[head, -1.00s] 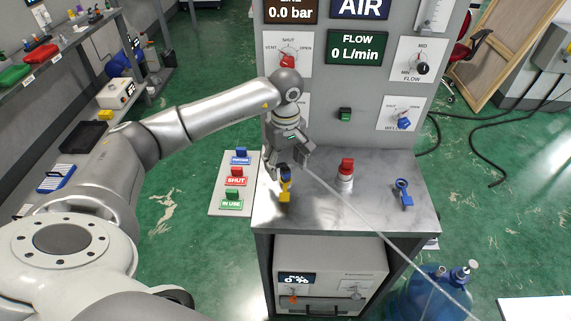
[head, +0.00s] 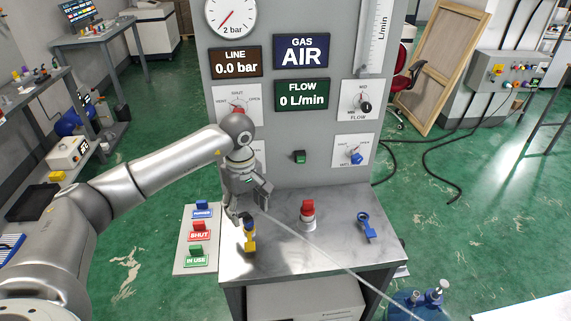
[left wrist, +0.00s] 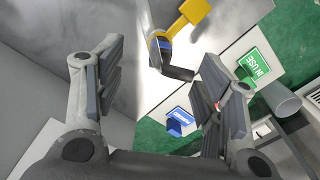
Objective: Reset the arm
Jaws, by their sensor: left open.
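My left arm comes in from the left, and its left gripper (head: 249,211) hangs open in front of the grey panel, above the left end of the metal bench. A yellow-and-blue piece with a dark part (head: 249,236) stands on the bench just below the fingers. In the left wrist view, the same piece (left wrist: 184,22) shows beyond the open fingers, toward the top. Nothing is visibly held between the fingers. My right gripper is not in view.
A red-topped piece (head: 308,212) and a blue ring-shaped piece (head: 366,226) stand on the bench (head: 335,255). A board (head: 183,262) with blue, red and green tags lies left of it. The panel (head: 295,135) with dials rises behind. A blue bottle (head: 422,305) stands lower right.

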